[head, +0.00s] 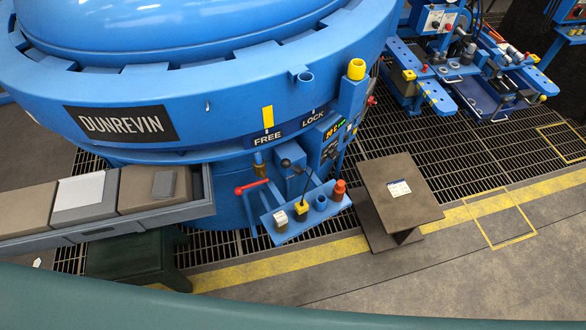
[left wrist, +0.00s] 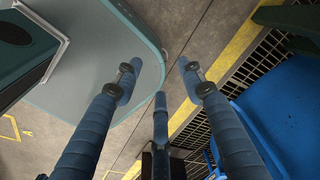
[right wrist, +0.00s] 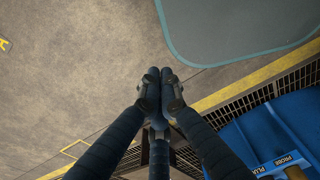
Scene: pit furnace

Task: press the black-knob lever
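The lever with the black knob (head: 286,163) stands at the front of the blue furnace (head: 200,120), below the FREE and LOCK labels. Its knob is at the upper left end of a short shaft. It sits behind a small blue shelf (head: 305,212) and to the right of a red-handled lever (head: 252,187). Neither gripper shows in the head view. My left gripper (left wrist: 158,78) has its fingers spread, with nothing between them. My right gripper (right wrist: 160,78) has its fingers together, with nothing visible in them. The black-knob lever is not recognizable in either wrist view.
The shelf carries a yellow-collared item (head: 301,208) and an orange-red one (head: 339,188). A brown stand (head: 410,205) is at right. A grey tray (head: 135,222) with blocks juts out at left. Grating surrounds the furnace; grey floor (head: 480,285) at lower right is clear.

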